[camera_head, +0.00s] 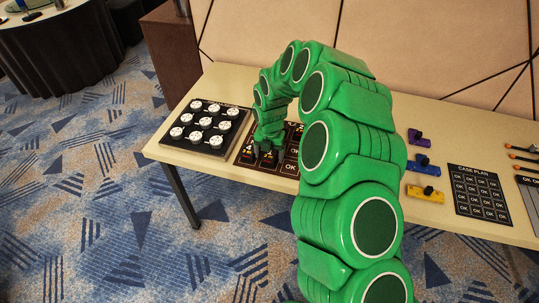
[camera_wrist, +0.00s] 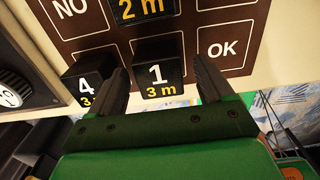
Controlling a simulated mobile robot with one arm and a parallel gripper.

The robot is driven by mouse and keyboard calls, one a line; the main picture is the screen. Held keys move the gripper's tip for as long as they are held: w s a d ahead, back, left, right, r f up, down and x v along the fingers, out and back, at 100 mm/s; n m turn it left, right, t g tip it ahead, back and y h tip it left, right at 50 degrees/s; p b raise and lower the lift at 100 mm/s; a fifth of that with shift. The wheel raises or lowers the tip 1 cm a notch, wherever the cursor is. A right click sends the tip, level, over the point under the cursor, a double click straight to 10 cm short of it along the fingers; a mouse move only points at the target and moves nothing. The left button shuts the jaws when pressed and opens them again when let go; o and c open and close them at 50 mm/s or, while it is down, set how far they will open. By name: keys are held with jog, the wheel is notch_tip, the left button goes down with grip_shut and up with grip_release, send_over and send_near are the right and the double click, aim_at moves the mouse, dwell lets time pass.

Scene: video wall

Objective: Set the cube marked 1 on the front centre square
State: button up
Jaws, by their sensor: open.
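The cube marked 1 (camera_wrist: 158,76) is black, with a white 1 and a yellow "3 m". In the wrist view it is upright between the two fingers of my gripper (camera_wrist: 160,66), in the middle column near the front edge of the brown board (camera_wrist: 198,21). The fingers stand open, one on each side, with a narrow gap visible at the right. Its underside is hidden, so I cannot tell if it rests fully on the front centre square. In the head view my gripper (camera_head: 268,157) is low over the board (camera_head: 285,168), and the cube is hard to make out.
A cube marked 4 (camera_wrist: 88,82) stands close outside the left finger. Another black cube reading "2 m" (camera_wrist: 145,9) is just behind. A square printed OK (camera_wrist: 222,48) at the right is bare. A black panel with white knobs (camera_head: 205,127) lies left of the board.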

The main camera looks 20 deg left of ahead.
aim_at(270, 154)
notch_tip(270, 154, up, 11)
jog(key=shift+r, duration=0.2)
dwell(0.3)
